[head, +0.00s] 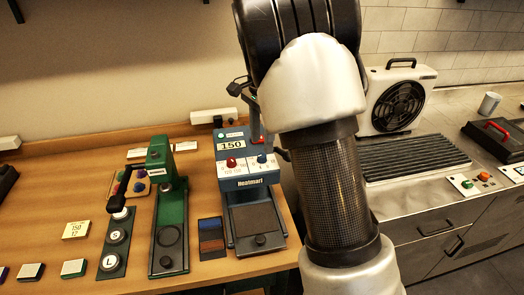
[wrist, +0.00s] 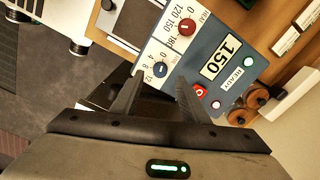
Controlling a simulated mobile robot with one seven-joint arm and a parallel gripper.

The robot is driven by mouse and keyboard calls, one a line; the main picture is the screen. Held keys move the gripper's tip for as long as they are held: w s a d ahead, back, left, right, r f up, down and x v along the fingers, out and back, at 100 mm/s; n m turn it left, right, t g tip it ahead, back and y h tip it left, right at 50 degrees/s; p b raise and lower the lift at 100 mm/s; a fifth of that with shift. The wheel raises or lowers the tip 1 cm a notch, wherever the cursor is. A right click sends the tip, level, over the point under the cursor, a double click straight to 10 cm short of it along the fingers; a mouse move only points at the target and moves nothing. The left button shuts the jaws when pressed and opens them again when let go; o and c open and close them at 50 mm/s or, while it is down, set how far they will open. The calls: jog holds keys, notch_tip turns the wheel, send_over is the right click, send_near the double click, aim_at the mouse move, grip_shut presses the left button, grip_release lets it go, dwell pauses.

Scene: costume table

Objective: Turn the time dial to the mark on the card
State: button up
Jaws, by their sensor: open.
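The heat press (head: 250,184) stands on the wooden table, with a blue time dial (head: 262,159) right of a red heat dial (head: 231,162). Its display (head: 231,145) reads 150. The yellow card (head: 76,230) at the left reads 150 above 12. In the wrist view, the blue time dial (wrist: 160,70) lies between and just beyond the fingertips of my open gripper (wrist: 160,77). The gripper is empty; contact with the dial cannot be told. The dial's exact setting is too small to read. In the head view my arm hides most of the gripper.
A green press (head: 168,220) and a black strip with round S and L pads (head: 117,240) stand left of the heat press. A fan (head: 398,98) and a ribbed rack (head: 415,158) occupy the metal counter at the right.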

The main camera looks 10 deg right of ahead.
aim_at(262, 155)
jog(key=shift+f, duration=2.35)
grip_shut()
